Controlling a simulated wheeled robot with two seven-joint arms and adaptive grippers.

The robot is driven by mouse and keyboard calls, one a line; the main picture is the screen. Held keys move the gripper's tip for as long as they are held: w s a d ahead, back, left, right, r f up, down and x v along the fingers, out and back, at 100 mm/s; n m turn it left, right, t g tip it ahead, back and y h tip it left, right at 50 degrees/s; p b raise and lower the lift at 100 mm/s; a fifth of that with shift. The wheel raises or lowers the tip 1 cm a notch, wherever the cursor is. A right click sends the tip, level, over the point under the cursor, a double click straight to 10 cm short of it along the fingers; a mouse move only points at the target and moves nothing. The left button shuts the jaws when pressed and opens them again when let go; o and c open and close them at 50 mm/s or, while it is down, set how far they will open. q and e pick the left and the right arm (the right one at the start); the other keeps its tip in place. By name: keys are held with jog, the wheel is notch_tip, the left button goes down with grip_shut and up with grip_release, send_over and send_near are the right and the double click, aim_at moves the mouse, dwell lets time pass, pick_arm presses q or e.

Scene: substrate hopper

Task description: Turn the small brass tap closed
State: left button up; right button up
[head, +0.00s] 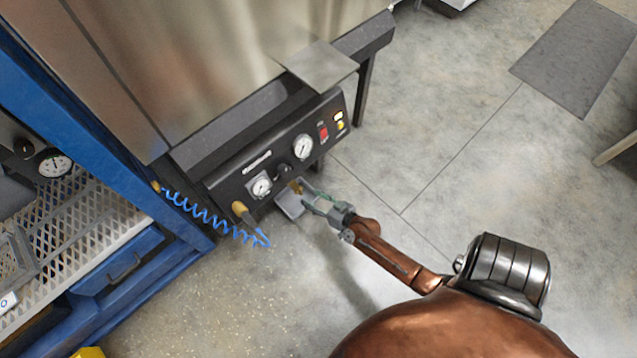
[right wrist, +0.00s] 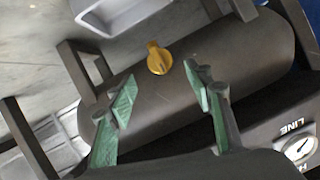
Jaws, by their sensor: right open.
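The small brass tap (right wrist: 159,57) shows as a yellow knob with a short raised bar, on a dark cylinder (right wrist: 185,80) in the right wrist view. In the head view the tap (head: 296,187) is a small brass spot just below the black control panel, partly hidden by my gripper. My right gripper (right wrist: 160,92) is open, with its green-padded fingers apart. The tap shows beyond the fingertips, roughly in line with the gap between them, and no contact shows. In the head view my right gripper (head: 307,197) comes in from the lower right. My left gripper is out of view.
The panel (head: 230,187) carries gauges (head: 303,147), a red switch (head: 323,132) and yellow lamps. A blue coiled hose (head: 215,224) hangs to the left, beside a blue frame (head: 100,130). The floor at right is mostly clear.

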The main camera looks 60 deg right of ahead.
jog(key=shift+v, duration=1.6)
